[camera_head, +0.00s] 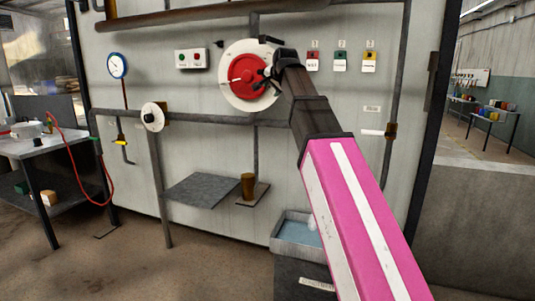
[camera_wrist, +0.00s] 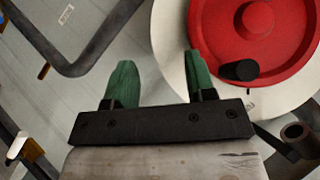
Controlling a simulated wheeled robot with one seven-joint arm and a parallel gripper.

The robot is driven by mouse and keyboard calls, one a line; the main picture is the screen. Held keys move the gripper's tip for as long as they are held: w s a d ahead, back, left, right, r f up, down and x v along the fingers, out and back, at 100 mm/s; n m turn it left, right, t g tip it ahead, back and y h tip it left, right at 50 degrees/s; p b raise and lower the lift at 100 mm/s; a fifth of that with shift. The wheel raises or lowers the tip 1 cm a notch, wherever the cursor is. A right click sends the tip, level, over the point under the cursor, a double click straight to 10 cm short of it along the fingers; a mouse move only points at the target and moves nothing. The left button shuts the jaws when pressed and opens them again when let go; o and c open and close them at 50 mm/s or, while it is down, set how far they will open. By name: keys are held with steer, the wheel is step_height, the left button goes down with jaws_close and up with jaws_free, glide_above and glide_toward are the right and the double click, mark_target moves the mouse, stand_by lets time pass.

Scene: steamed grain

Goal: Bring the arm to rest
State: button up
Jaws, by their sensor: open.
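My arm, pink with white stripes and a dark wrist, reaches up from the lower right to the wall panel. My gripper (camera_head: 265,80) is in front of the red handwheel (camera_head: 244,70) on its white round plate (camera_head: 231,92). In the wrist view my gripper (camera_wrist: 158,80) has two green fingers set well apart with nothing between them. There the red wheel (camera_wrist: 240,52) with its black knob is to the right of the fingers. The right finger overlaps the edge of the white plate; I cannot tell whether it touches.
Pipes run across the panel (camera_head: 290,165). A gauge (camera_head: 117,65), a white dial (camera_head: 152,117), a button box (camera_head: 191,58) and three small switches are mounted on it. Below are a grey shelf (camera_head: 200,190), a brown cup (camera_head: 248,185) and a tray (camera_head: 290,235). A table (camera_head: 45,145) stands left.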

steer(key=s+d+f+n+g+h, duration=0.1)
steer(key=s+d+f+g, duration=0.15)
steer(key=f, duration=1.05)
steer(key=s+d+f+n+g, duration=0.1)
steer(key=d+f, duration=0.3)
steer(key=f, duration=0.9)
steer(key=s+d+f+n+g+h, duration=0.1)
steer(key=s+d+f+n+g, duration=0.15)
steer(key=f, duration=1.05)
steer(key=s+d+f+n+g, duration=0.1)
steer(key=s+d+f, duration=0.3)
steer(key=s+f, duration=0.6)
steer(key=s+d+f+n+g, duration=0.2)
steer(key=s+f, duration=0.8)
steer(key=f, duration=0.6)
steer(key=shift+d+g+h, duration=0.4)
steer(key=shift+d+g, duration=0.4)
steer(key=shift+d, duration=0.15)
